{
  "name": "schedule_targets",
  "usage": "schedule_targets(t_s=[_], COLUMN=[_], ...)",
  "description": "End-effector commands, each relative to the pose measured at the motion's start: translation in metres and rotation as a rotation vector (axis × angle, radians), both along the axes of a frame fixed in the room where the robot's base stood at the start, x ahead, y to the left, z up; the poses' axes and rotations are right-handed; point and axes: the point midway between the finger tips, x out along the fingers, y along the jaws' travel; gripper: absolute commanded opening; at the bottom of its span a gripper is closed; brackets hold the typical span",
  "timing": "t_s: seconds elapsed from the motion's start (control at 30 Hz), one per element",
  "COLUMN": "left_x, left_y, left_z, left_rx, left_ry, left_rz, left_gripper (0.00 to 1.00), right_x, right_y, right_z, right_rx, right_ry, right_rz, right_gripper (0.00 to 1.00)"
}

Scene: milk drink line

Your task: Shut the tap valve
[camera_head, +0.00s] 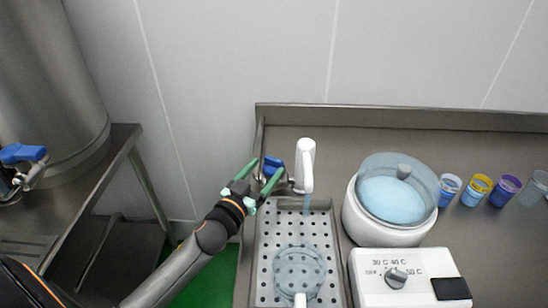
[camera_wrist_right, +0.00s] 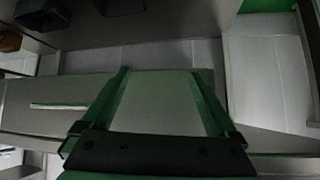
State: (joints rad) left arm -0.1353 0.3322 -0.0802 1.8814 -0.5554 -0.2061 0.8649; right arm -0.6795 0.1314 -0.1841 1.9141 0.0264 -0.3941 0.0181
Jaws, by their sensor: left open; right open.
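The tap (camera_head: 305,160) has a white spout over a perforated drain tray (camera_head: 264,240). A bluish stream of water shows below the spout. Its blue valve handle (camera_head: 273,166) is on the left of the spout, partly hidden by my gripper. My left gripper (camera_head: 265,170) is open, its green fingers on either side of the blue handle; I cannot tell if they touch it. A clear vessel with a pale handle (camera_head: 299,268) stands on the tray below. My right gripper (camera_wrist_right: 160,76) is open and empty in the right wrist view.
A white round pot with a clear lid (camera_head: 390,205) and a white dial control box (camera_head: 400,278) stand right of the tray. Several small cups (camera_head: 478,190) line the back right. A steel tank (camera_head: 50,80) with another blue-handled valve (camera_head: 22,153) is at the left.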

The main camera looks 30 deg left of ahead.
Motion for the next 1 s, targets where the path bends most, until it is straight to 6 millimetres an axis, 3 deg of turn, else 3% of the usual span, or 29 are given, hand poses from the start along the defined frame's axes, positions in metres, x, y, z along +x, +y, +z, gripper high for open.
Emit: schedule_targets(t_s=[0.1,0.3,0.73,1.0], left_x=[0.021,0.043,0.051,0.05], left_y=[0.0,0.0,-0.001,-0.001], left_z=[0.001,0.0,0.0,0.0], left_rx=[0.001,0.001,0.0,0.0], left_ry=[-0.002,0.0,0.001,0.001], left_rz=[0.001,0.001,0.0,0.0], left_gripper=[0.76,0.76,0.76,0.47], right_x=[0.0,0.0,0.0,0.0], right_y=[0.0,0.0,0.0,0.0], right_z=[0.002,0.003,0.003,0.003], right_rx=[0.0,0.0,0.0,0.0], right_ry=[0.0,0.0,0.0,0.0], right_rz=[0.0,0.0,0.0,0.0], right_gripper=[0.94,0.94,0.94,0.94])
